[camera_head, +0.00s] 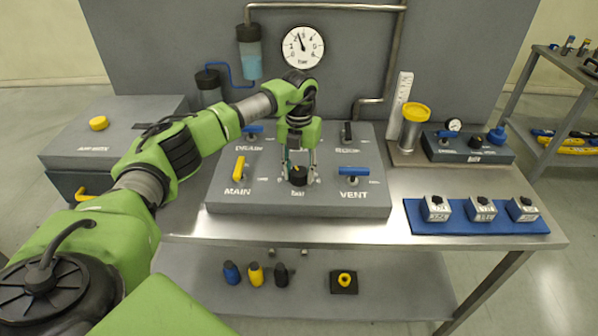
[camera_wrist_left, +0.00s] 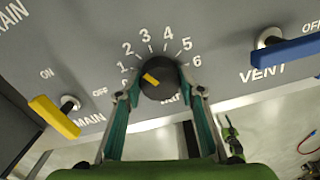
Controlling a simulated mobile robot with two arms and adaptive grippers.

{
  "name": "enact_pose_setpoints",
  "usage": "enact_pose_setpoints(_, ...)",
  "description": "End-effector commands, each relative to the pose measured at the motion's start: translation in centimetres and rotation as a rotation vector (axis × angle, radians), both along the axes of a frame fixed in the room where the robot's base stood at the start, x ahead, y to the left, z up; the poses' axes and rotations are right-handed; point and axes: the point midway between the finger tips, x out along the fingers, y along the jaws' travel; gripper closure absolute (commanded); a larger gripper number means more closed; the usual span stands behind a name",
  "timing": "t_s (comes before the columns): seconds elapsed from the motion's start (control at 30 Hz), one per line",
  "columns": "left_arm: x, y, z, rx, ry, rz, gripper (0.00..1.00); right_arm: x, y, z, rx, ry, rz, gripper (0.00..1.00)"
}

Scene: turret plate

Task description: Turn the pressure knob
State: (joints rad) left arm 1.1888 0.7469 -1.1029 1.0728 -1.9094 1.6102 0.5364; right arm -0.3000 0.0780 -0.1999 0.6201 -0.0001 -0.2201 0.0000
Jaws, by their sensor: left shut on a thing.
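The pressure knob (camera_head: 298,177) is a round black knob with a yellow pointer mark, low in the middle of the grey panel (camera_head: 228,200). In the left wrist view the knob (camera_wrist_left: 159,77) sits inside a printed scale from 0 to 6, and its yellow mark points to the upper left, near the low numbers. My left gripper (camera_head: 299,178) reaches down from above and is shut on the knob, one finger on each side. Its fingers also show in the left wrist view (camera_wrist_left: 159,90). The round gauge (camera_head: 303,47) marked bar has its needle a little left of straight up. My right gripper is not in view.
The yellow MAIN lever (camera_head: 239,169) is left of the knob and the blue VENT lever (camera_head: 354,170) is right of it. A blue mat (camera_head: 480,228) with several small blocks lies at the right. A cup with a yellow top (camera_head: 415,125) stands behind it.

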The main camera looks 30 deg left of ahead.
Motion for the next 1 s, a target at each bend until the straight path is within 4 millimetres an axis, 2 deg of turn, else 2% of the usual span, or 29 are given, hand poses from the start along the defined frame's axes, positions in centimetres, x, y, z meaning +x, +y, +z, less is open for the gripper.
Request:
enact_pose_setpoints(0.4,0.2,0.1,0.2,0.001,-0.006,0.008,0.86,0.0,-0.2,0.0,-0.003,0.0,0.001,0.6)
enact_pose_setpoints(0.43,0.2,0.1,0.2,0.001,-0.006,0.008,0.59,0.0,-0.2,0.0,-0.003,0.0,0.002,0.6)
enact_pose_setpoints(0.5,0.2,0.1,0.2,0.001,-0.006,0.007,0.48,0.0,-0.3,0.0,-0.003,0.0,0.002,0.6)
enact_pose_setpoints(0.83,0.1,0.0,0.2,0.001,-0.002,0.006,0.48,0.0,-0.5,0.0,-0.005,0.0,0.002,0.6)
enact_pose_setpoints(1.0,0.2,0.0,1.9,0.0,-0.006,0.006,0.48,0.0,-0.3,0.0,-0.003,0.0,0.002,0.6)
